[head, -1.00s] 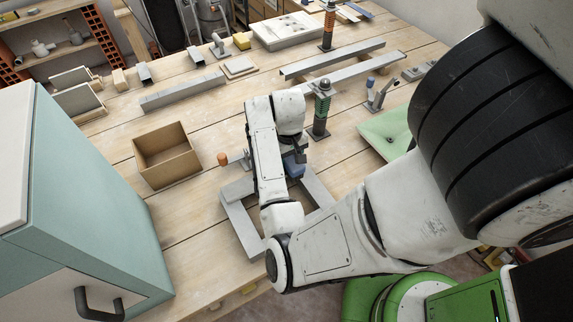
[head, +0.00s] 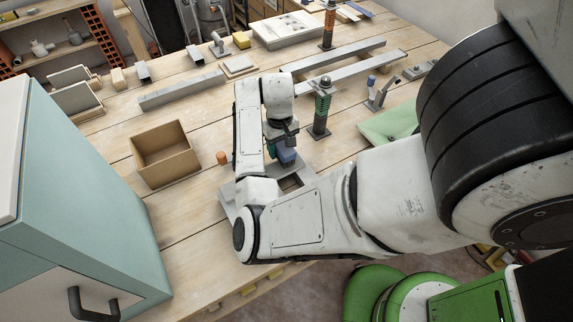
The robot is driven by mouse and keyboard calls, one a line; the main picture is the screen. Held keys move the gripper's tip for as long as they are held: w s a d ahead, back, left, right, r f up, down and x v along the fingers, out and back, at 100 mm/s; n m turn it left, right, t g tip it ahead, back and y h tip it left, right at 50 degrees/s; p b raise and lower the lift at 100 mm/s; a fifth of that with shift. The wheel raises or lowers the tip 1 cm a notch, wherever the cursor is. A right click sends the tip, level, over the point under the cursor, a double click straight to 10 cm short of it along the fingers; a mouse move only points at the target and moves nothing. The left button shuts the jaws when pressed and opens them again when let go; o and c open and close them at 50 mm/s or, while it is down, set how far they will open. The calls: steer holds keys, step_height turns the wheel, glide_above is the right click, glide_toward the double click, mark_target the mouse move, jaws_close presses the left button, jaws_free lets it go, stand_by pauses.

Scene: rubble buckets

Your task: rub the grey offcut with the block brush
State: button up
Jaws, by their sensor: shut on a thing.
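My gripper (head: 284,140) is over the workbench, fingers pointing down, mostly behind my own arm. It is shut on the block brush, whose blue body (head: 287,155) shows just below the jaws. Under the brush lie flat grey pieces, partly hidden by my forearm. One grey piece (head: 226,201) shows left of my arm. I cannot clearly tell the grey offcut from the grey frame around it. Whether the brush touches the grey surface is also unclear.
An open cardboard box (head: 165,154) stands left of my arm, with an orange knob (head: 222,157) between. A green spring post (head: 321,108) stands close right of the gripper. A pale green tray (head: 390,126) lies farther right. Grey bars (head: 345,71) lie behind.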

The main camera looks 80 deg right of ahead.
steer(key=shift+r, duration=0.1)
step_height(320, 180, up, 2)
steer(key=shift+r+p, duration=0.1)
steer(key=shift+p, duration=1)
steer(key=shift+r, duration=0.8)
